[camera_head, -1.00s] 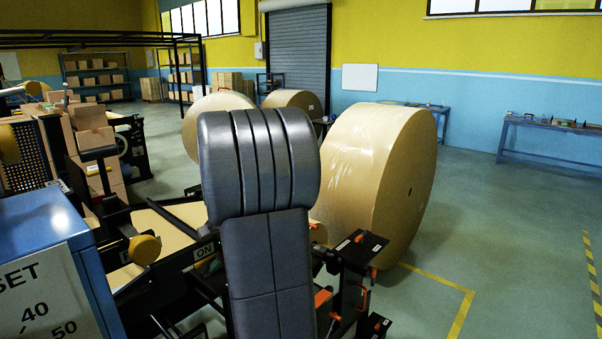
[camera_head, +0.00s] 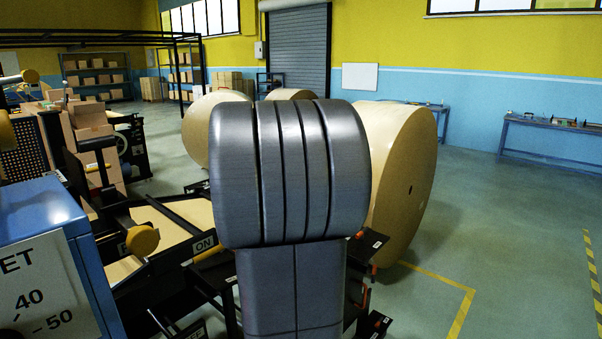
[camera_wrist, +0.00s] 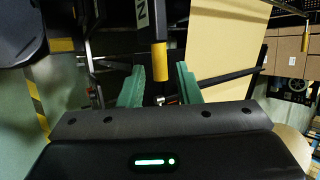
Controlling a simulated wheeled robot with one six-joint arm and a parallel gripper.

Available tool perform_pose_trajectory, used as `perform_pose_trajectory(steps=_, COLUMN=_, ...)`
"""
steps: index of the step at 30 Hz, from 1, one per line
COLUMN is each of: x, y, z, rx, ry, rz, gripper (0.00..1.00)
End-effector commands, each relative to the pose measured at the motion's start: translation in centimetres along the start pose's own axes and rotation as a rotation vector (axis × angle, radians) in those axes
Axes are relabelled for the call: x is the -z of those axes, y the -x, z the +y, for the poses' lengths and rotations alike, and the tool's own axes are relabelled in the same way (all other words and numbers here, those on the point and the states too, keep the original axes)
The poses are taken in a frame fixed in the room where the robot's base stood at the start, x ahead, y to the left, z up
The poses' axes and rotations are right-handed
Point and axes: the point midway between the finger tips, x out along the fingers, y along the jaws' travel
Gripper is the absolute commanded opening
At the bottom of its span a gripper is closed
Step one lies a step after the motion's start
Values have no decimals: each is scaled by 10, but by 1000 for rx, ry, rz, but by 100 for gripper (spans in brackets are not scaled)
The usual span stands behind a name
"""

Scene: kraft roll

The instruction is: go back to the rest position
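My gripper (camera_wrist: 160,88) shows in the wrist view with its two green fingers apart. It is open, and no object is clamped between the fingers. A black lever with a yellow grip (camera_wrist: 160,58) shows between the fingertips in the picture; I cannot tell how far beyond them it is. In the head view my dark grey arm fills the middle and hides my gripper.
A large kraft roll (camera_head: 412,190) stands right of my arm, partly hidden by it. A blue cabinet (camera_head: 40,212) with a dial is close at left. Black machine frame parts (camera_head: 170,262) lie between. Clear floor (camera_head: 520,230) spreads at right.

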Motion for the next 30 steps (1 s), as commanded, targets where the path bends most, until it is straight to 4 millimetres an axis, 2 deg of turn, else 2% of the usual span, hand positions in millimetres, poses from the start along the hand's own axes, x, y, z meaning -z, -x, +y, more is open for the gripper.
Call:
perform_pose_trajectory(steps=3, x=1, y=21, z=0, rx=1, ry=-1, rz=2, gripper=31)
perform_pose_trajectory(steps=6, x=-1, y=-6, z=0, rx=-5, ry=-1, rz=-6, gripper=31)
perform_pose_trajectory(steps=24, x=-1, y=-123, z=2, rx=-7, ry=-5, rz=-6, gripper=31)
perform_pose_trajectory(steps=30, x=3, y=-130, z=8, rx=15, ry=-51, rz=-76, gripper=31)
